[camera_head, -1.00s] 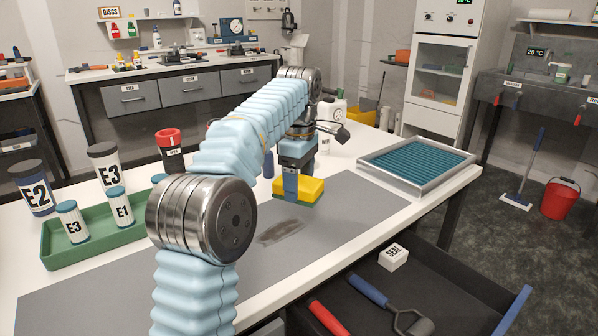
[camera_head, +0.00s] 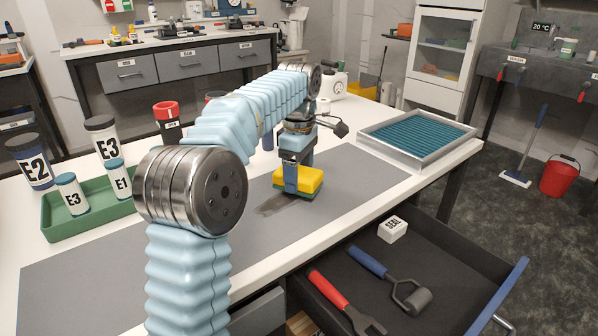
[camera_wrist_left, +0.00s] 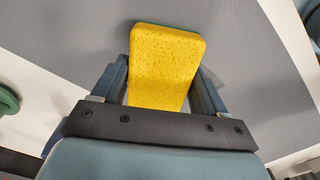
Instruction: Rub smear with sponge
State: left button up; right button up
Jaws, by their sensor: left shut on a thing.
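My left gripper (camera_head: 292,186) is shut on a yellow sponge (camera_head: 310,177) with a green underside. The sponge also fills the space between the fingers in the left wrist view (camera_wrist_left: 166,66). The sponge is low over the grey mat (camera_head: 120,275), at the right end of a dark brownish smear (camera_head: 280,206). Its front part hides some of the smear; I cannot tell whether its underside touches the mat. My right gripper is not in view.
A green tray (camera_head: 95,222) with small E3 and E1 jars stands at left. A silver-framed tray with teal ridges (camera_head: 418,136) is at the table's right end. An open drawer (camera_head: 440,255) holds a SEAL box (camera_head: 392,229), a roller and a red-handled tool.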

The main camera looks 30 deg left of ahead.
aim_at(257, 213)
pick_arm(q)
jog(key=shift+f+b, duration=0.65)
jog(key=shift+f, duration=0.3)
jog(key=shift+s, duration=0.15)
jog(key=shift+s+a+b, duration=0.4)
jog(key=shift+s, duration=0.45)
jog(key=shift+s+a+b, duration=0.35)
jog(key=shift+s, duration=0.45)
jog(key=shift+s+a+f+b, duration=0.1)
jog(key=shift+s+a+b, duration=0.25)
jog(key=shift+s, duration=0.3)
jog(key=shift+s+a+b, duration=0.2)
jog(key=shift+s+b, duration=0.1)
jog(key=shift+s, duration=0.35)
jog(key=shift+s+a+b, duration=0.15)
jog(key=shift+s+a, duration=0.15)
jog(key=shift+s, duration=0.45)
jog(key=shift+s+a+b, duration=0.15)
jog(key=shift+s+a, duration=0.15)
jog(key=shift+s, duration=0.4)
jog(key=shift+s+a+b, duration=0.15)
jog(key=shift+s+a, duration=0.15)
jog(key=shift+s, duration=0.45)
